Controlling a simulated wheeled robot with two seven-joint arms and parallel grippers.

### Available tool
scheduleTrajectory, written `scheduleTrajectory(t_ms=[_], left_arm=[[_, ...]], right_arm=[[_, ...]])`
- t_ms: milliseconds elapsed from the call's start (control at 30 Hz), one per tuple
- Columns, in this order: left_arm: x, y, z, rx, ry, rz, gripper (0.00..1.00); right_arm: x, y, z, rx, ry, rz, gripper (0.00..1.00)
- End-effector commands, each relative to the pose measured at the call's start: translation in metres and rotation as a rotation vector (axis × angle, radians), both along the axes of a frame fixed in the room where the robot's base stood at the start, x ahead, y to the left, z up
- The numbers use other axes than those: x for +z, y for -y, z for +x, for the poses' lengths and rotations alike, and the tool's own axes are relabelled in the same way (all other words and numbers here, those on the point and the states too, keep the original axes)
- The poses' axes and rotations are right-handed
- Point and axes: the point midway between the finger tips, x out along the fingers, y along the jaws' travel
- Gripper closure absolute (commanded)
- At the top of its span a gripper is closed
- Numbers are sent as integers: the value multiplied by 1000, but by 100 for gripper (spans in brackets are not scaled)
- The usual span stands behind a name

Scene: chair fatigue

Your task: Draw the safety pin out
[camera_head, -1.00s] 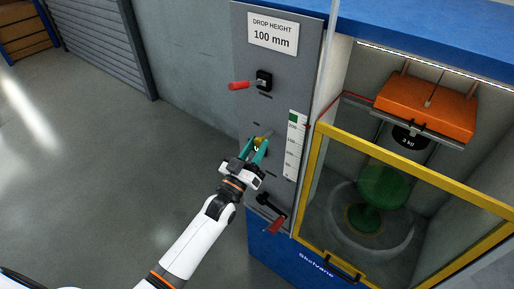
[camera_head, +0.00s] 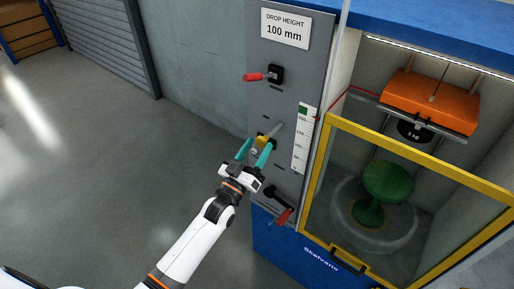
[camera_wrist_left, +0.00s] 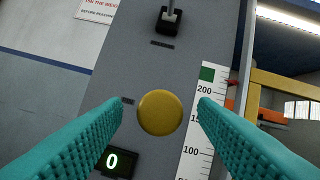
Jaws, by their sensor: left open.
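The safety pin's yellow round knob (camera_head: 262,141) stands out from the grey panel of the test machine. In the left wrist view the knob (camera_wrist_left: 160,112) sits centred between my fingers, with a gap on both sides. My left gripper (camera_head: 254,149) is open and empty, its teal fingers pointing at the panel just in front of the knob. The wrist view shows both teal fingers (camera_wrist_left: 160,135) spread wide. The knob hides the pin's shaft in the wrist view. My right gripper is not in view.
A red-handled lever (camera_head: 255,77) sits above the knob and another red handle (camera_head: 284,215) below it. A white scale (camera_head: 303,140) is to the right. A yellow-framed door (camera_head: 318,165) covers a chamber with an orange weight (camera_head: 430,100) and green stool (camera_head: 388,180). The left floor is clear.

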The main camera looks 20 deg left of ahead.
Motion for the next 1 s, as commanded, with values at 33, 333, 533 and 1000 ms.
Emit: scheduleTrajectory(t_ms=[33,333,533,1000], left_arm=[[-7,-2,-7,0,-2,2,47],[-32,-16,-64,0,-4,2,47],[-41,-24,-92,1,-2,1,47],[-42,-26,-101,1,-1,0,47]], right_arm=[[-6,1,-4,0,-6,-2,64],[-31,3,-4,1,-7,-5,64],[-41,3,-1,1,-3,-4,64],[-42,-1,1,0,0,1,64]])
